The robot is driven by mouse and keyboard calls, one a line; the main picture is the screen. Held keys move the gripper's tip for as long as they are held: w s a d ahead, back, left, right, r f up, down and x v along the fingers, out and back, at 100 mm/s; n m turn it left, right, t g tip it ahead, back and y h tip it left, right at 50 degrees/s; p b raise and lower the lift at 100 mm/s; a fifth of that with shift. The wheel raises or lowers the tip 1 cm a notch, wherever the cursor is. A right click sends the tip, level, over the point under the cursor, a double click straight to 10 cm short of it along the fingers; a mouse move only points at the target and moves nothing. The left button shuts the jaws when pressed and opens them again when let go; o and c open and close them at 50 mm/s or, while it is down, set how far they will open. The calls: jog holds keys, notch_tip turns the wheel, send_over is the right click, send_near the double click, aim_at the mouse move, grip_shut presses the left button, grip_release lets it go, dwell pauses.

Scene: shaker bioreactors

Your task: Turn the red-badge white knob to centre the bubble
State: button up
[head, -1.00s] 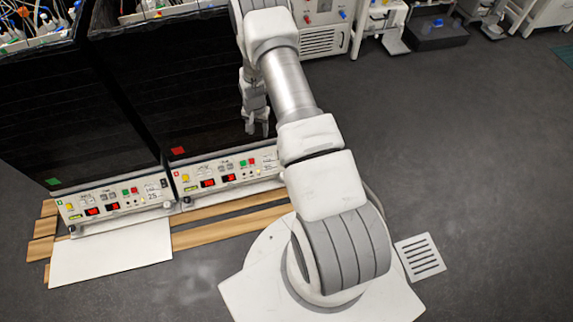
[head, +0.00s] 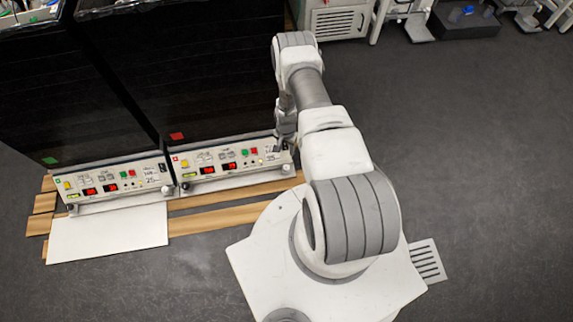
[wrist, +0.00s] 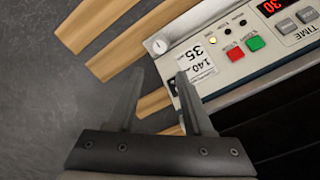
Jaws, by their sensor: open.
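The red-badge shaker's control panel (head: 225,165) is the right one of two, below a black cabinet with a red square (head: 176,135). A small red badge (head: 175,158) sits at its upper left. A white knob (head: 286,168) is at its right end; it also shows in the wrist view (wrist: 157,44), at the panel's corner. My gripper (head: 276,148) is over the panel's right end. In the wrist view its fingers (wrist: 160,78) are open and empty, with the knob beyond the tips, apart from them. A yellow-green strip (head: 183,174) is at the panel's left; any bubble is too small to see.
A green-badge shaker panel (head: 115,182) stands to the left, with a white board (head: 105,235) in front. Wooden slats (head: 225,200) lie under the units. A floor grate (head: 428,262) is near my base. The dark floor on the right is clear.

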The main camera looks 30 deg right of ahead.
aim_at(286, 167)
notch_tip(286, 167, down, 15)
jog(key=b, duration=0.6)
jog(key=shift+f, duration=0.15)
grip_shut()
